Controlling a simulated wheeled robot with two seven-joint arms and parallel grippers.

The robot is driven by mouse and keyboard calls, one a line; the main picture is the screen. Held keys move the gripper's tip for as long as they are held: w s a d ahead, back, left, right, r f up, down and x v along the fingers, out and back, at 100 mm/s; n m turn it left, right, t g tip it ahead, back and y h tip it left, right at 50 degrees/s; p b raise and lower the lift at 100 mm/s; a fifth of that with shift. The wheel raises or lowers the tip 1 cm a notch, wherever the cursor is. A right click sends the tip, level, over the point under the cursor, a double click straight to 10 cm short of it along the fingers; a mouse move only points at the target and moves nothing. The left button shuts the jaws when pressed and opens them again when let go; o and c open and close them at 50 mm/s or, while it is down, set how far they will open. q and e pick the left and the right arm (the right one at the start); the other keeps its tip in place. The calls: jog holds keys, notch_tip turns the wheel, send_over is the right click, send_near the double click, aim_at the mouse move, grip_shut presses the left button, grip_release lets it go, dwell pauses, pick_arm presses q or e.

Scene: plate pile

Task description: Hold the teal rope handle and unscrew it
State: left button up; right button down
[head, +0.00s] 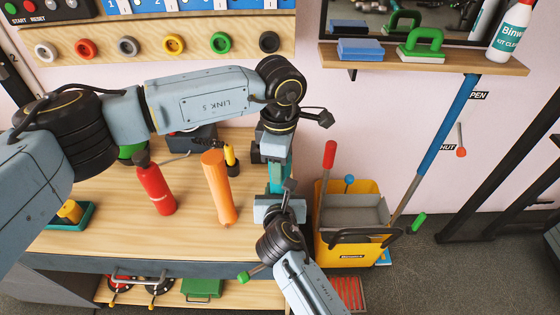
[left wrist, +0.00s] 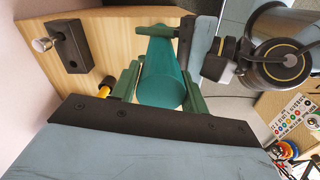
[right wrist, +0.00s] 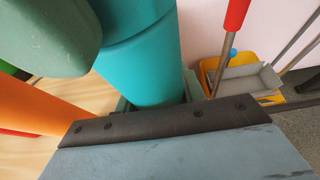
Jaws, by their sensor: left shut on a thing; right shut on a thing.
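The teal rope handle (head: 276,180) stands roughly upright near the right end of the wooden bench, partly hidden by both grippers. My left gripper (head: 274,162) is shut on its upper part from above. In the left wrist view the teal cylinder (left wrist: 162,82) lies between the green fingers. My right gripper (head: 278,192) is shut on the lower part from the front. The right wrist view shows the teal cylinder (right wrist: 150,65) close up, with a seam around it between an upper and a lower section. The lower end is hidden by the right gripper.
A red bottle (head: 155,188) and an orange cylinder (head: 218,188) stand on the bench (head: 110,220) left of the grippers. A yellow-handled tool (head: 231,158) is behind. A yellow mop bucket (head: 345,245) stands on the floor to the right. A wall shelf (head: 430,62) is above.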

pick_arm(q)
jog(key=shift+a, duration=0.1)
jog(key=o, duration=1.1)
notch_tip(320, 180, up, 4)
jog(key=shift+r, duration=0.2)
jog(key=shift+c, duration=0.4)
notch_tip(320, 180, up, 3)
jog(key=m, duration=0.6)
jog(key=shift+r, duration=0.15)
jog(key=shift+m, duration=0.3)
jog(key=shift+f, duration=3.9)
